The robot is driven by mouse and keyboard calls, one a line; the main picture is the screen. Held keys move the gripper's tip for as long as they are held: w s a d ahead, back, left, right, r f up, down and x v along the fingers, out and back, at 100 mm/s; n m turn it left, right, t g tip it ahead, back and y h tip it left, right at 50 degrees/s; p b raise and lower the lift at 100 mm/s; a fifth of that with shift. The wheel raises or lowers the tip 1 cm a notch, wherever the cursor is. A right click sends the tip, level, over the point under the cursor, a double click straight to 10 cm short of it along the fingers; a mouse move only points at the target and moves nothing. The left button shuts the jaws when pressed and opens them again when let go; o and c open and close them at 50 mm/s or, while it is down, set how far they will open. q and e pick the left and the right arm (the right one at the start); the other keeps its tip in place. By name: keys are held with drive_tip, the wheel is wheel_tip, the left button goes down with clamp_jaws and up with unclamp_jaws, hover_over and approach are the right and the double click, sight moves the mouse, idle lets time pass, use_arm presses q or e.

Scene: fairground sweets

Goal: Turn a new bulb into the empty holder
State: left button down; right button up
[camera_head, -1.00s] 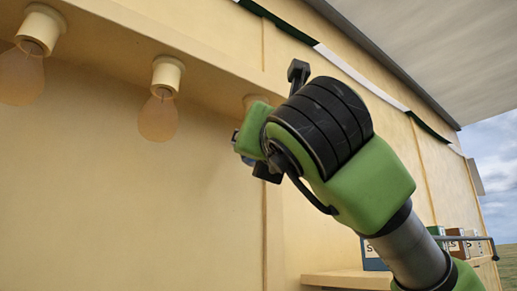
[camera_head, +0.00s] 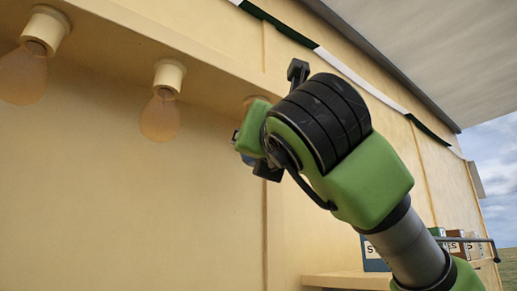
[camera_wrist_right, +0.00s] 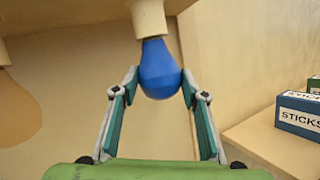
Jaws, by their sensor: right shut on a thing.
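A blue bulb (camera_wrist_right: 159,70) hangs upright, neck up, at the mouth of a cream holder (camera_wrist_right: 148,18) in the right wrist view. Its neck meets the holder's lower rim; how deep it sits is hidden. My right gripper (camera_wrist_right: 159,86) is shut on the bulb, one finger on each side. In the head view my right gripper (camera_head: 250,148) is seen from behind, up under the ledge, and its wrist mostly hides the bulb. My left gripper is not in view.
Two amber bulbs (camera_head: 159,117) (camera_head: 22,76) hang in cream holders (camera_head: 169,75) (camera_head: 45,29) to the left along the ledge. At lower right, a shelf (camera_head: 345,280) bears several boxes, among them a blue STICKS box (camera_wrist_right: 299,115). Space below the bulbs is clear.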

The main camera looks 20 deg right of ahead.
idle(0.5)
drive_tip(key=shift+w+d+f+n+y+b, duration=0.15)
drive_tip(key=shift+n+y+b, duration=0.25)
drive_tip(key=shift+y, duration=0.5)
drive_tip(key=n+y, duration=0.1)
drive_tip(key=y, duration=0.1)
drive_tip(key=shift+d+y, duration=0.15)
drive_tip(key=shift+y, duration=0.15)
drive_tip(key=n+y, duration=0.2)
drive_tip(key=y, duration=0.1)
drive_tip(key=g+y, duration=0.1)
drive_tip(key=shift+w+d+n+y, duration=0.2)
drive_tip(key=shift+d+n+y, duration=0.1)
drive_tip(key=shift+n+y, duration=0.1)
drive_tip(key=n+g+y, duration=0.1)
drive_tip(key=y, duration=0.1)
drive_tip(key=n+g+y+p, duration=0.1)
drive_tip(key=n+y+p, duration=0.1)
drive_tip(key=y, duration=0.1)
drive_tip(key=shift+d+r+g+y, duration=0.2)
drive_tip(key=shift+r+g+y, duration=0.1)
drive_tip(key=shift+g, duration=0.1)
drive_tip(key=shift+w+d+f+n+g+y+p, duration=0.1)
drive_tip(key=shift+n+g+y+p, duration=0.4)
drive_tip(key=shift+n+g+y, duration=0.15)
drive_tip(key=shift+w+f+n+g+y+p, duration=0.1)
drive_tip(key=shift+n+g+y+p, duration=0.45)
drive_tip(key=shift+y, duration=0.2)
drive_tip(key=shift+g+y, duration=0.3)
